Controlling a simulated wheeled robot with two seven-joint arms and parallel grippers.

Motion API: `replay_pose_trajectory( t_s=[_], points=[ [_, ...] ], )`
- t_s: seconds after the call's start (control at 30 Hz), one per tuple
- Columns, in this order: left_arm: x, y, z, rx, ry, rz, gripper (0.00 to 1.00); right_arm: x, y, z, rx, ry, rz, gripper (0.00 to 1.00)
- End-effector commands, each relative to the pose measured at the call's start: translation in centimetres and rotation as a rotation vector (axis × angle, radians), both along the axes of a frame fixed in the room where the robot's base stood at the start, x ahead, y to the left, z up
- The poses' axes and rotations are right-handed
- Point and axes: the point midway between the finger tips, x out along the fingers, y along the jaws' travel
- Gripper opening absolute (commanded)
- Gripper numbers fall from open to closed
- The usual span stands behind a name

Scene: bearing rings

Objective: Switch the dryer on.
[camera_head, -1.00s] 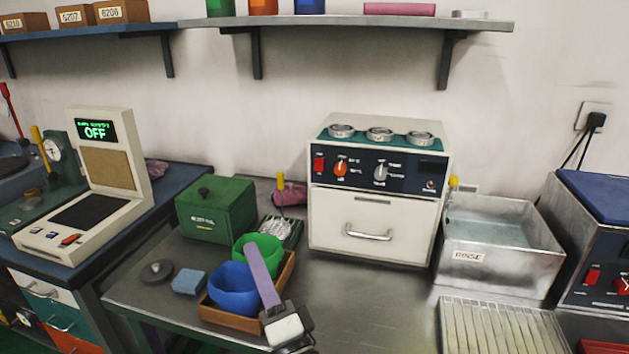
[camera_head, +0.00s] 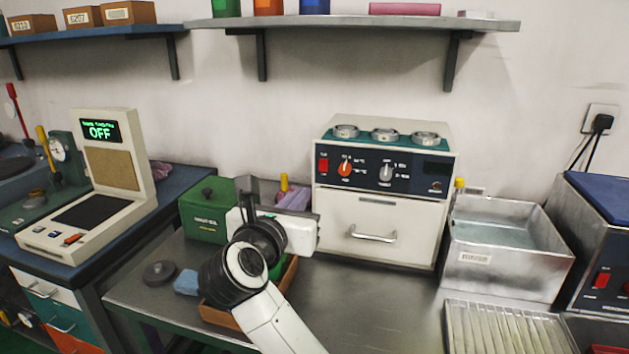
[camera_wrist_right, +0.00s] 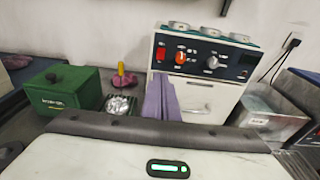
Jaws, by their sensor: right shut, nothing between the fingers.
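The dryer (camera_head: 375,228) is a white box with a dark control panel, standing at the back of the bench; it also shows in the right wrist view (camera_wrist_right: 212,98). A red switch (camera_head: 323,165) is at the panel's left end, and in the right wrist view (camera_wrist_right: 161,54) it is uncovered. An orange knob (camera_head: 345,169) and a grey knob (camera_head: 386,173) are beside it. The panel's small display looks dark. My right gripper (camera_head: 296,197) has purple fingers, shut and empty, in front of the dryer's left side, below the switch; they also show in the wrist view (camera_wrist_right: 161,98). My left gripper is out of view.
A green box (camera_head: 203,212) stands left of the gripper. A wooden tray (camera_head: 220,316) is partly hidden by my right arm. A metal rinse basin (camera_head: 505,262) stands right of the dryer. A shelf (camera_head: 350,24) runs above. Several bearing rings sit on the dryer top.

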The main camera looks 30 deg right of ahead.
Motion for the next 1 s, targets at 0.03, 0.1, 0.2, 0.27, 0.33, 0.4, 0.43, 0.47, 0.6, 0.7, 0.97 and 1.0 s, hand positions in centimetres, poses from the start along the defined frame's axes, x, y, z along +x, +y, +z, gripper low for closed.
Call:
replay_pose_trajectory(
  t_s=[0.03,0.1,0.2,0.27,0.33,0.4,0.43,0.47,0.6,0.7,0.97,1.0],
  points=[
    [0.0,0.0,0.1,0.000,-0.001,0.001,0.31,0.2,-0.4,0.0,-0.003,0.000,-0.002,0.00],
    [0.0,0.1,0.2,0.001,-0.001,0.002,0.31,0.7,-1.0,0.0,-0.006,0.001,-0.002,0.00],
    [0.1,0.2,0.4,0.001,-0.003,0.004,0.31,1.8,-2.4,-0.1,-0.007,0.002,-0.004,0.00],
    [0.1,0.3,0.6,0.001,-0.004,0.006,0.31,2.7,-3.4,-0.2,-0.008,0.001,-0.005,0.00],
    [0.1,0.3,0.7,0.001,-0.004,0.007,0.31,3.7,-4.6,-0.4,-0.008,0.002,-0.005,0.00],
    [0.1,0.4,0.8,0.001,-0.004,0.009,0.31,4.6,-5.8,-0.6,-0.008,0.001,-0.005,0.00],
    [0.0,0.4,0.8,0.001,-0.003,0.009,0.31,5.1,-6.2,-0.7,-0.008,0.001,-0.005,0.00],
    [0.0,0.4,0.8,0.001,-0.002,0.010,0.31,5.5,-6.7,-0.8,-0.009,0.001,-0.004,0.00],
    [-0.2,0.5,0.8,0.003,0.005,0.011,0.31,7.1,-8.6,-1.1,-0.007,0.001,-0.004,0.00],
    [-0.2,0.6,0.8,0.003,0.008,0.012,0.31,8.0,-9.5,-1.3,-0.005,0.001,-0.003,0.00],
    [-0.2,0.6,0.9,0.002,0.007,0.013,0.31,8.9,-10.5,-1.6,-0.003,0.000,-0.001,0.00],
    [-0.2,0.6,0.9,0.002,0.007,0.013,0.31,8.9,-10.5,-1.7,-0.001,0.000,-0.001,0.00]
  ],
)
